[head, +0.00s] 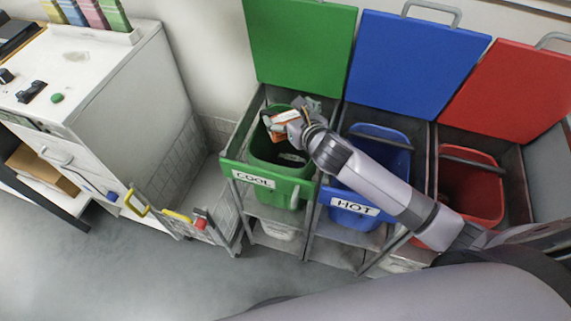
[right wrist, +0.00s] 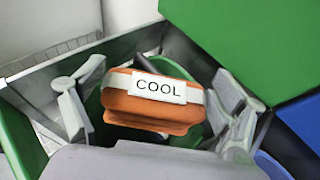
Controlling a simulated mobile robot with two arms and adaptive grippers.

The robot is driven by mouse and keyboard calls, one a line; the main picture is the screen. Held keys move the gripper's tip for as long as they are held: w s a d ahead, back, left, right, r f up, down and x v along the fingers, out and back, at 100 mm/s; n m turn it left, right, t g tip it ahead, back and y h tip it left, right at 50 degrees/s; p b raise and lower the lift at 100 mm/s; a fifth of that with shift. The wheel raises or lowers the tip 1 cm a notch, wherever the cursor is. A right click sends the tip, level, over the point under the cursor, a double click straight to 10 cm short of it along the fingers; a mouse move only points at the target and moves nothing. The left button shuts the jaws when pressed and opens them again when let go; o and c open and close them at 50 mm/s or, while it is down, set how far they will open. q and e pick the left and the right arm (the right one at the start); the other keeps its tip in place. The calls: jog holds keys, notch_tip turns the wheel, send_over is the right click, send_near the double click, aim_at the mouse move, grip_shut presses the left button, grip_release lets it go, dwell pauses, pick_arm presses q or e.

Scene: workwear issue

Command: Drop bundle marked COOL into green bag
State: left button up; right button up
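The green bag (head: 270,152) hangs open in a frame at the left of the row, with a COOL label (head: 253,179) on its front. My right gripper (head: 290,114) is over its mouth. The orange bundle (head: 283,118) with a white band is between the fingers. In the right wrist view the bundle (right wrist: 152,112) shows its COOL tag. Gaps show between its sides and the spread fingers (right wrist: 155,95), so the gripper looks open around it. Whether the bundle rests on anything is hidden. My left gripper is out of view.
A blue bag (head: 375,155) marked HOT and a red bag (head: 470,190) stand to the right. Raised green (head: 300,45), blue (head: 412,60) and red (head: 510,90) lids rise behind. A white cabinet (head: 130,95) stands left. Grey floor (head: 130,265) is clear in front.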

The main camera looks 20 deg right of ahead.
jog(key=shift+o, duration=0.8)
jog(key=shift+s, duration=0.15)
jog(key=v, duration=1.1)
jog(key=shift+s, duration=0.4)
jog(key=shift+d, duration=0.1)
